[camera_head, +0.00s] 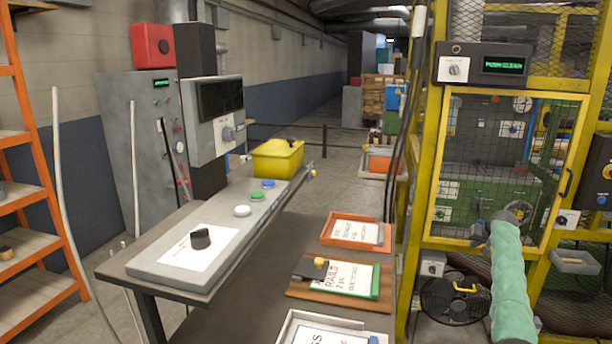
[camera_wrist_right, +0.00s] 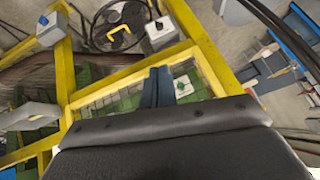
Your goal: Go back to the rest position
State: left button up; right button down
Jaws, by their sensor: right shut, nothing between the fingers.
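My right arm, in a green sleeve (camera_head: 509,280), reaches up from the bottom right in the head view. My right gripper (camera_head: 480,231) is at its far end, small and partly hidden, in front of the lower part of the yellow-framed machine door (camera_head: 432,165). In the right wrist view the two dark fingers of the gripper (camera_wrist_right: 158,88) lie together, shut and empty, above the yellow frame and a green surface. My left gripper is not in view.
A yellow mesh cage (camera_head: 415,200) stands close around my right arm. A dark bench with a button console (camera_head: 150,268), yellow bin (camera_head: 277,158) and trays (camera_head: 355,245) fills the middle. An orange shelf (camera_head: 40,170) is at left.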

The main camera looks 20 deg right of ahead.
jog(key=s+a+f+n+g+h, duration=0.2)
jog(key=s+a+f+n, duration=0.2)
jog(key=s+a+f, duration=0.95)
jog(key=s+a+f+n+g+h, duration=0.15)
jog(key=s+a+f+n, duration=0.35)
jog(key=s+a+f, duration=0.8)
jog(key=s+a+f+n+g+y, duration=0.2)
jog(key=s+a+n, duration=0.2)
jog(key=s+a, duration=2.25)
jog(key=a+m+y, duration=0.1)
jog(key=a+y, duration=0.1)
jog(key=a, duration=1)
jog(key=w+a+f+m+y, duration=0.1)
jog(key=a+m+y, duration=0.1)
jog(key=a, duration=1)
jog(key=shift+w+a+f, duration=0.2)
jog(key=shift+w+a, duration=0.05)
jog(key=shift+a, duration=0.15)
jog(key=shift+g+y, duration=0.25)
